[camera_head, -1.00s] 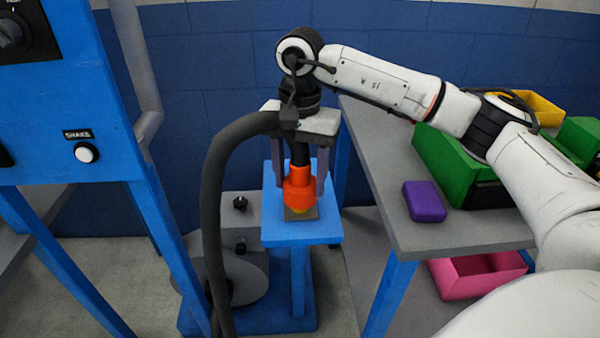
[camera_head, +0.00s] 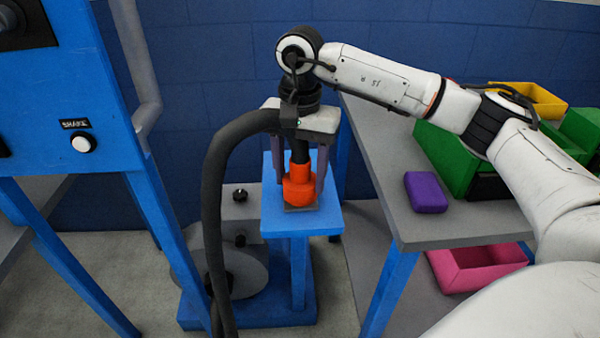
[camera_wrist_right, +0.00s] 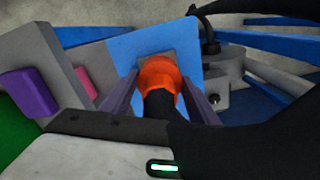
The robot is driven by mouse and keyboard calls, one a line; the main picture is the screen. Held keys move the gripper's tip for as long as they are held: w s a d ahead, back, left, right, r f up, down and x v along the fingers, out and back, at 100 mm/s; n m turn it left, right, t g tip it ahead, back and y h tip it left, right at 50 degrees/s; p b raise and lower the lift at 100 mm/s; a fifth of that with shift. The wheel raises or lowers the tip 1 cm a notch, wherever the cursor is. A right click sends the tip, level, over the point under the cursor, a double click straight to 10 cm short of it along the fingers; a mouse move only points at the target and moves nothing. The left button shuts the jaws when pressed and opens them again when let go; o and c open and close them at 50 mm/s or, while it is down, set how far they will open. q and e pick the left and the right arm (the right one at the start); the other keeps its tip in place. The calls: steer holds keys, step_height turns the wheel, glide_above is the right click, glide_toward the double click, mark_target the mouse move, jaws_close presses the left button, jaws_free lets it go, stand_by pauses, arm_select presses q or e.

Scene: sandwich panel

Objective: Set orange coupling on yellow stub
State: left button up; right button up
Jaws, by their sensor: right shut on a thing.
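The orange coupling (camera_head: 299,187) is at the end of a thick black hose (camera_head: 212,200). It stands upright on a small grey plate (camera_head: 301,208) on the blue stand (camera_head: 328,222). My right gripper (camera_head: 301,180) points down with a finger on each side of the coupling and hose end, shut on it. In the right wrist view the coupling (camera_wrist_right: 158,74) sits between the two fingers, over the grey plate. The yellow stub does not show; it is hidden under the coupling, if there. My left gripper is not in view.
A grey bench (camera_head: 430,235) on the right holds a purple block (camera_head: 426,192) and a green bin (camera_head: 440,150). A pink bin (camera_head: 475,270) is below it. A blue panel (camera_head: 70,110) with a knob and a white button stands at the left. A grey machine (camera_head: 240,215) is beside the stand.

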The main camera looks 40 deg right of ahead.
steer(key=shift+f, duration=0.35)
steer(key=o, duration=1.2)
step_height(320, 180, up, 10)
steer(key=shift+f+p, duration=0.2)
steer(key=shift+p, duration=0.2)
steer(key=shift+r, duration=0.4)
